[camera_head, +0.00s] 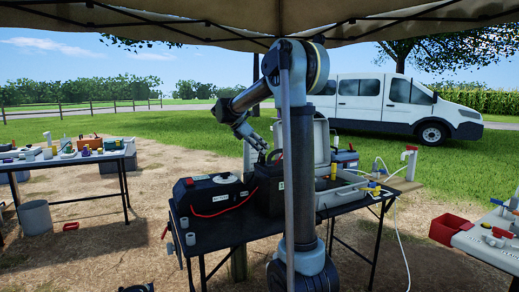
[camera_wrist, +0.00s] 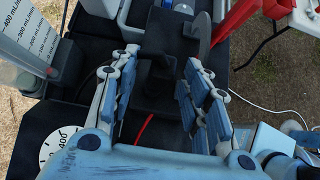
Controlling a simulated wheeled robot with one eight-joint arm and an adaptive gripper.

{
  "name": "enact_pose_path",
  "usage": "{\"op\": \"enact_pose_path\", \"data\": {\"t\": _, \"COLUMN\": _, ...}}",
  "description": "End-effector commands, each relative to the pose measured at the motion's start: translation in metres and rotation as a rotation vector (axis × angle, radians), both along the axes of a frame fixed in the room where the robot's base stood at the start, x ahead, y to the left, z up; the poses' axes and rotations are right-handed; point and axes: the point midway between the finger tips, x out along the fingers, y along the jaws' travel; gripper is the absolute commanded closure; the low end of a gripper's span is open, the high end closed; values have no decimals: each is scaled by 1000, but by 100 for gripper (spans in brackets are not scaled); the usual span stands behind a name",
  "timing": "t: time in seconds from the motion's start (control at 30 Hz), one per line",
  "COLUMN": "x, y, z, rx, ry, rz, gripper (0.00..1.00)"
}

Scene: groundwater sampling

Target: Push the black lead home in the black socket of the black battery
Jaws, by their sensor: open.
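The black battery (camera_head: 268,187) stands on the dark folding table in the head view, partly hidden by my arm. My gripper (camera_wrist: 162,62) is open, with a blue-padded finger on each side in the wrist view. A black, upright, plug-like shape (camera_wrist: 155,72) lies between the fingers over a dark surface; I cannot tell whether it is the black lead's plug or part of the battery. The fingers look clear of it. The black socket cannot be made out. In the head view my gripper is low, just above the battery.
A black case (camera_head: 212,193) with a red cable stands left of the battery on the table (camera_head: 215,235). A graduated clear vessel (camera_wrist: 30,40) and a white dial (camera_wrist: 60,148) are close on the left in the wrist view. A red lead (camera_wrist: 144,130) shows below the fingers.

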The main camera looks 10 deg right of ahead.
Motion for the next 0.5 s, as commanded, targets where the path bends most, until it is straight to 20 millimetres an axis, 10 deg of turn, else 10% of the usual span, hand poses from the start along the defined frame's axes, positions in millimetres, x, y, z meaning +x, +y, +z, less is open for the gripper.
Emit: {"op": "enact_pose_path", "data": {"t": 0.5, "x": -11, "y": 39, "z": 38, "rx": 0, "ry": 1, "rz": 3, "gripper": 57}}
